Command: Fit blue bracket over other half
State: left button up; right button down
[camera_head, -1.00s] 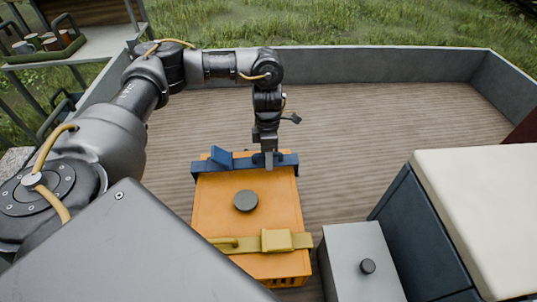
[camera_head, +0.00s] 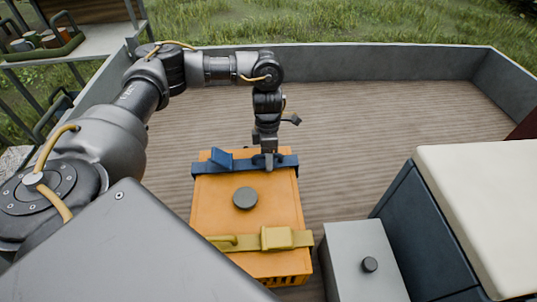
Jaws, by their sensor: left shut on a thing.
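The blue bracket (camera_head: 225,165) lies across the far end of the top of an orange box (camera_head: 216,205). It has a raised block left of its middle. A yellow bracket (camera_head: 276,238) of similar form lies across the near end of the same box. My left gripper (camera_head: 268,161) points down and is shut on the blue bracket, right of its middle. The gripper's fingertips are small and partly merge with the bracket. Whether the bracket touches the box all along cannot be told. My right gripper is not in view.
A dark round knob (camera_head: 245,198) stands on the box between the brackets. A grey box (camera_head: 362,265) with a knob and a cream-topped dark cabinet (camera_head: 480,205) stand at the right. The plank floor (camera_head: 370,120) beyond is clear, bounded by a low grey wall (camera_head: 370,62).

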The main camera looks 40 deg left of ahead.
pick_arm(q)
jog(key=o, duration=1.1)
jog(key=shift+o, duration=0.2)
jog(key=v, duration=1.1)
jog(key=shift+d+p, duration=0.15)
jog(key=shift+p, duration=0.3)
jog(key=shift+s+f, duration=0.1)
jog(key=shift+s, duration=0.05)
